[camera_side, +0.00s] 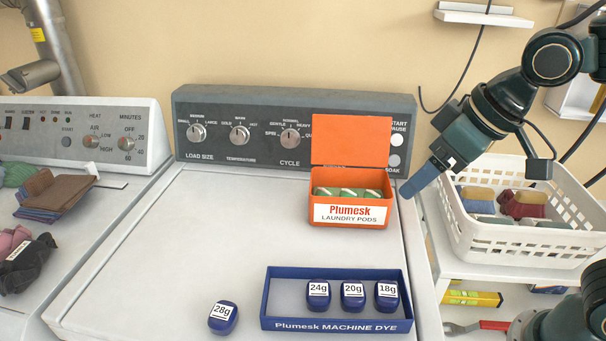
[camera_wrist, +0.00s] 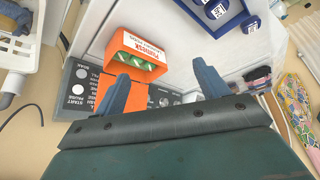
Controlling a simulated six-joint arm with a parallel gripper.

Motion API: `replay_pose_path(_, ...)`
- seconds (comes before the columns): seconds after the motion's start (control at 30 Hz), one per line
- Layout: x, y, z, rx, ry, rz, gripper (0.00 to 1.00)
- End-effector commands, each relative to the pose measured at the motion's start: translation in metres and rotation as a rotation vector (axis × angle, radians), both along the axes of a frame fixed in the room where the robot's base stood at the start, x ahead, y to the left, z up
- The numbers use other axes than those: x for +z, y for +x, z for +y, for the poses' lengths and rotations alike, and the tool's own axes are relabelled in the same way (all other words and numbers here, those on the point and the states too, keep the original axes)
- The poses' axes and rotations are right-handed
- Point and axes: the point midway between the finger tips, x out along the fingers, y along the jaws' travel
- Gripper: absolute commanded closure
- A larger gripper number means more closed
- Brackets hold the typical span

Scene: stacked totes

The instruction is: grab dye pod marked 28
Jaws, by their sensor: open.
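The dye pod marked 28g (camera_side: 223,318) is dark blue with a white label. It lies on the white washer top, outside and left of the blue Plumesk Machine Dye tray (camera_side: 337,326). The tray holds pods marked 24g (camera_side: 318,296), 20g (camera_side: 353,296) and 18g (camera_side: 387,296). My gripper (camera_side: 408,192) is above the right edge of the washer, far up and right of the 28g pod. In the wrist view its two blue fingers (camera_wrist: 162,80) are apart with nothing between them.
An open orange laundry pod box (camera_side: 350,213) with its lid up stands near my gripper. The control panel (camera_side: 240,135) rises behind. A white basket of cloths (camera_side: 520,240) is at right. The washer top left of the box is clear.

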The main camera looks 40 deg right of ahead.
Motion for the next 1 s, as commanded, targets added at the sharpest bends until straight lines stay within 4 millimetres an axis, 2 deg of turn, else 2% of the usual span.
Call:
replay_pose_path(0.1,-0.006,0.019,0.034,0.06,-0.002,0.004,0.27)
replay_pose_path(0.3,-0.02,0.042,0.095,0.153,-0.002,-0.002,0.27)
replay_pose_path(0.5,-0.041,0.051,0.163,0.248,-0.004,-0.009,0.27)
replay_pose_path(0.7,-0.065,0.048,0.224,0.329,-0.005,-0.019,0.27)
replay_pose_path(0.83,-0.075,0.044,0.248,0.361,-0.007,-0.025,0.27)
replay_pose_path(1.0,-0.079,0.042,0.259,0.375,-0.005,-0.029,0.27)
